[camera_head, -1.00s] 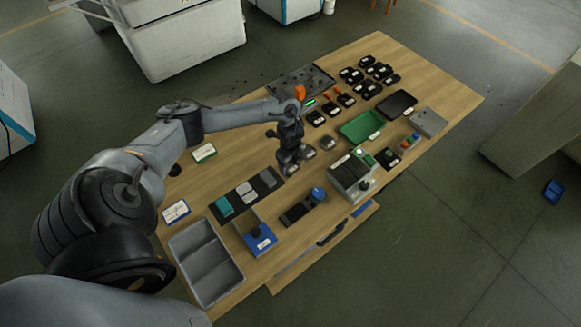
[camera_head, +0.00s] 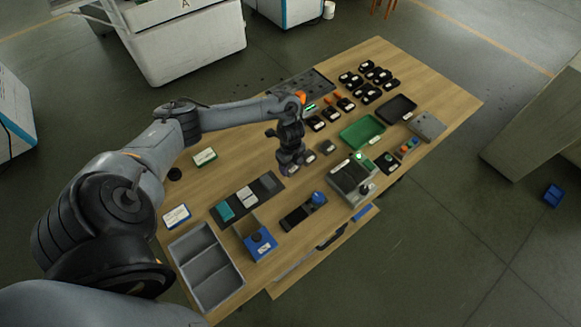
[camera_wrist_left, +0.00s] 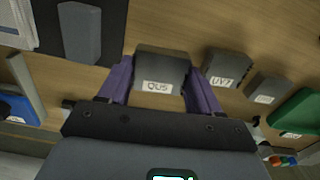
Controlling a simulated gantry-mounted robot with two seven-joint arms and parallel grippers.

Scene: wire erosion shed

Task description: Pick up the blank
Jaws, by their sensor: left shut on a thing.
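A dark grey blank (camera_wrist_left: 172,62) with a white label reading "QU5" sits between the purple fingers of my left gripper (camera_wrist_left: 160,72) in the left wrist view. The fingers are shut on its two sides. In the head view my left gripper (camera_head: 290,166) is low over the middle of the wooden table, and its hand hides most of the held blank. I cannot tell whether the blank touches the table. Two similar grey blanks, a middle one (camera_wrist_left: 226,66) and a smaller one (camera_wrist_left: 268,87), stand in a row to its right. My right gripper is not in view.
A dark mat (camera_head: 269,181) with teal and grey blocks lies left of the gripper. A green tray (camera_head: 362,131) and a grey device (camera_head: 352,178) are to the right. A grey divided bin (camera_head: 205,265) stands at the near left. Several black parts fill the back.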

